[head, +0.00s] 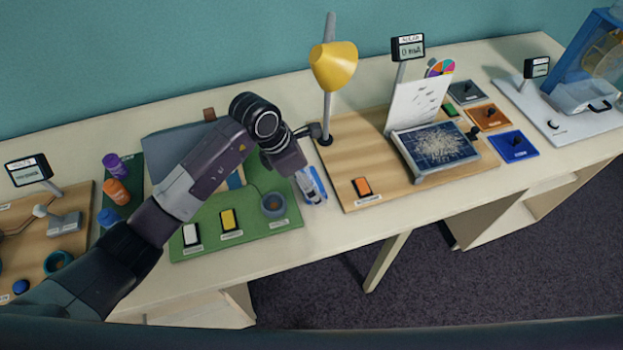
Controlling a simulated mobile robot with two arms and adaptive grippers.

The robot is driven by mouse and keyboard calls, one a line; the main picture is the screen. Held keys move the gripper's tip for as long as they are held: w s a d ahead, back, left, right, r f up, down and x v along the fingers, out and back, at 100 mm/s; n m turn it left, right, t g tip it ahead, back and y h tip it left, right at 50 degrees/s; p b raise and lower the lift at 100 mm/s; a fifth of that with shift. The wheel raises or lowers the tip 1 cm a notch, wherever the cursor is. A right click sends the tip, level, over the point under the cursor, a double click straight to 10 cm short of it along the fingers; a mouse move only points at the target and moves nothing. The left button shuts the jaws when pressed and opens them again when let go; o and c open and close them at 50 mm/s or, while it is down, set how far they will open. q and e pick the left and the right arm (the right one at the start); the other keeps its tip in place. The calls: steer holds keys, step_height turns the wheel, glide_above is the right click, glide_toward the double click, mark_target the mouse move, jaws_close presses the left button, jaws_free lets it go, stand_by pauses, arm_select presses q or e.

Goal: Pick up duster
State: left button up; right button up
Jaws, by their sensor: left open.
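A blue-and-white item (311,186), which looks like the duster, lies on the bare table strip between the green board and the wooden lamp board. Its upper left end is close to or partly behind my left wrist. My left arm reaches in from the left over the green board. My right gripper is not in view.
The yellow lamp (334,66) stands very close to my left wrist. A speckled panel (437,146) and an upright white card (416,103) are on the wooden board (345,170).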

arm_select(q)
steer(key=shift+w+d+f, duration=0.1)
steer(key=shift+d+f, duration=0.15)
steer(key=shift+f, duration=0.45)
steer(key=shift+c, duration=0.5)
steer(key=c, duration=1.1)
steer(key=shift+r, duration=0.15)
steer(key=shift+c, duration=0.2)
